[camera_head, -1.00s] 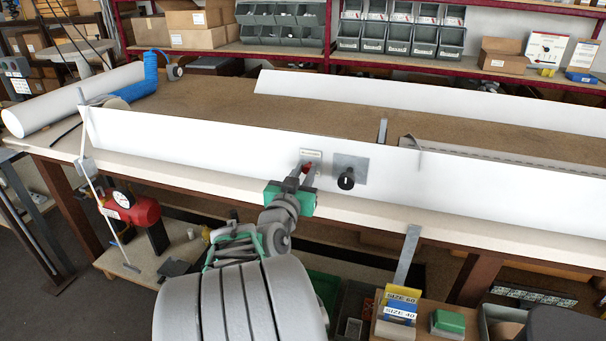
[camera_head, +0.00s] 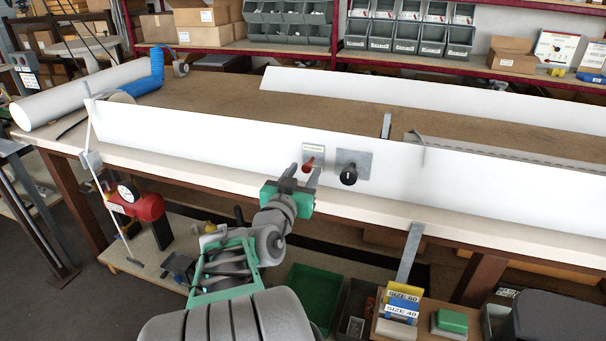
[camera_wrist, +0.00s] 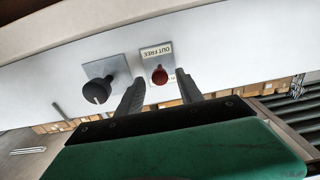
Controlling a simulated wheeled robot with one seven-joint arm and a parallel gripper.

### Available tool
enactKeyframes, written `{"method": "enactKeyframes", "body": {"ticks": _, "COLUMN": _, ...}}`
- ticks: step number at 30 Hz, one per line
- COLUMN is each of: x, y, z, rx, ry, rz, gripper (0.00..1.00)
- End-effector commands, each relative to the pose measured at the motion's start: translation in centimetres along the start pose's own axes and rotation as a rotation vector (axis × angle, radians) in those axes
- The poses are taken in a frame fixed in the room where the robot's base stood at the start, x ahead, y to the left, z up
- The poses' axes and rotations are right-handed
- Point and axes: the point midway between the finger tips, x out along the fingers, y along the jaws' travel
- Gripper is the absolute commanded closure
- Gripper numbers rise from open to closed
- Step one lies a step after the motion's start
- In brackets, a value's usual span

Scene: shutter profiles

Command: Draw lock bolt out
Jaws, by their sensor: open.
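The lock bolt shows as a red knob (camera_head: 309,165) on a small grey plate with a label, fixed to the front of the long white profile (camera_head: 210,140). In the wrist view the red knob (camera_wrist: 159,75) stands below a label reading "OUT FREE". My gripper (camera_head: 304,174) is open, its two fingers on either side of the red knob with visible gaps. In the wrist view the gripper (camera_wrist: 160,78) has the knob between its fingertips, and it holds nothing. How far the bolt sticks out is hard to tell.
A black knob (camera_head: 349,175) on its own grey plate sits just right of the red one; it also shows in the wrist view (camera_wrist: 97,91). The profile stands along the workbench front edge (camera_head: 390,222). Bins and size-labelled blocks (camera_head: 403,301) lie below the bench.

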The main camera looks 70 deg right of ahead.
Motion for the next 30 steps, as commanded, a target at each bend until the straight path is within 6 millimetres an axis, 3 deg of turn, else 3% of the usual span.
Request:
{"method": "enactKeyframes", "body": {"ticks": 4, "x": -1.2, "y": -0.2, "z": 0.0, "rx": 0.0, "ry": 0.001, "rz": -0.004, "gripper": 0.56}}
{"method": "enactKeyframes", "body": {"ticks": 10, "x": -5.4, "y": -0.3, "z": 0.1, "rx": 0.003, "ry": 0.003, "rz": -0.009, "gripper": 0.56}}
{"method": "enactKeyframes", "body": {"ticks": 15, "x": -7.4, "y": -0.1, "z": 0.0, "rx": 0.0, "ry": 0.001, "rz": -0.004, "gripper": 0.56}}
{"method": "enactKeyframes", "body": {"ticks": 30, "x": -7.8, "y": 0.1, "z": -0.5, "rx": 0.0, "ry": 0.0, "rz": 0.001, "gripper": 0.56}}
